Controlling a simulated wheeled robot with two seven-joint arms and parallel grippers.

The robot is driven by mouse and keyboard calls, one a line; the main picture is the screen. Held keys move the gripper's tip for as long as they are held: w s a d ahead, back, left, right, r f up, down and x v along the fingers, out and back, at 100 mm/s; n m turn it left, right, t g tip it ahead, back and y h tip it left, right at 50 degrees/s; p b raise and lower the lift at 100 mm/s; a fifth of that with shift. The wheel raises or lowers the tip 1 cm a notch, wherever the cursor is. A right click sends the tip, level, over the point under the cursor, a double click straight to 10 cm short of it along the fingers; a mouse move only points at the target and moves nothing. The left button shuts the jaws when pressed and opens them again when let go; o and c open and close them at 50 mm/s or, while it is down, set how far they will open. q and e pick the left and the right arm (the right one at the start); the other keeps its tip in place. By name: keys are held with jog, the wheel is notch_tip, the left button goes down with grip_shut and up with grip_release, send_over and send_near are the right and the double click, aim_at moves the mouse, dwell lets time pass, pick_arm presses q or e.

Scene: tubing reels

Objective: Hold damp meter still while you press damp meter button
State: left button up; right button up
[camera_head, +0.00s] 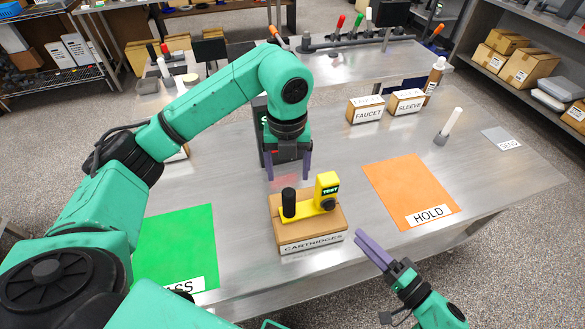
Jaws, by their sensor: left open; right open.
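The yellow device, which I take to be the damp meter (308,208), lies on top of a brown box labelled CARTRIDGES (313,244). It has a black upright cylinder at its left end and a raised yellow block at its right end. The block bears a dark TEST label and a round dark part, perhaps the button (328,204). My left gripper (288,176) points down, open and empty, just behind and above the meter, apart from it. My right gripper (362,240) is open and empty at the table's front edge, right of the box, its fingers pointing up-left.
An orange HOLD mat (410,188) lies to the right and a green mat (178,248) to the left. FAUCET (365,110) and SLEEVE (406,102) boxes, a brown bottle (434,76) and a white stick in a holder (448,127) stand behind the HOLD mat.

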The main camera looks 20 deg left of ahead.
aim_at(289, 205)
pick_arm(q)
notch_tip(289, 205, down, 14)
jog(key=shift+w+f, duration=0.1)
jog(key=shift+f, duration=0.15)
grip_shut()
